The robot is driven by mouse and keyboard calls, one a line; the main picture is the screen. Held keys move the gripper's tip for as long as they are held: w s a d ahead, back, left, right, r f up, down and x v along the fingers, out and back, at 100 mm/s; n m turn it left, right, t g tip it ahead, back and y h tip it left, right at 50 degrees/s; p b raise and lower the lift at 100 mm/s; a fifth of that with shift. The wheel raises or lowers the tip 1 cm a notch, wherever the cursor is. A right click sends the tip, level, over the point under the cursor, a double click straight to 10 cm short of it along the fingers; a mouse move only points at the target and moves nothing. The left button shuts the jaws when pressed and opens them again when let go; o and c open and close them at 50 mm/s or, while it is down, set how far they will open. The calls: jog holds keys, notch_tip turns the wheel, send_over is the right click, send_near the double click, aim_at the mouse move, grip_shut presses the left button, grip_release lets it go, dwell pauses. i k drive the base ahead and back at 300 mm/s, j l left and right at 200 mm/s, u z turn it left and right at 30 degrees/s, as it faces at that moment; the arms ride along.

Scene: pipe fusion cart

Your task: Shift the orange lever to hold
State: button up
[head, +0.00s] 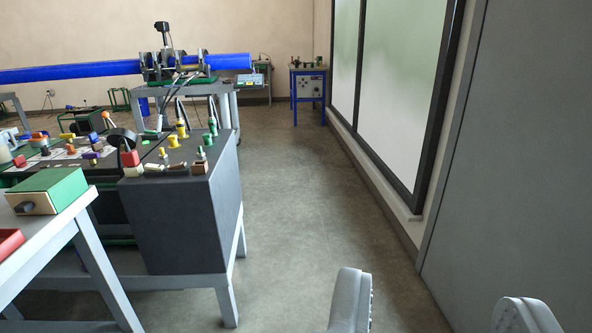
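My gripper (438,300) shows at the bottom right with its two grey fingers wide apart and nothing between them. It is over the floor, to the right of the dark control cabinet (180,225) and apart from it. A small orange knob (106,115) on a stick rises among the controls on the left part of the cart, beside a dark round wheel. It looks like the orange lever, but it is small and I cannot read its position or any hold marking.
Several coloured knobs crowd the cabinet top. A grey table (75,225) with a green box (48,190) stands at the left front. A blue pipe (70,74) lies across the machine behind. Open floor (310,210) runs between the cabinet and the right wall.

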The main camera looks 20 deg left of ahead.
aim_at(105, 115)
jog(key=i+j+u, duration=0.2)
jog(key=u, duration=0.2)
jog(key=i+u, duration=0.6)
jog(key=u, duration=0.15)
jog(key=i+u, duration=0.55)
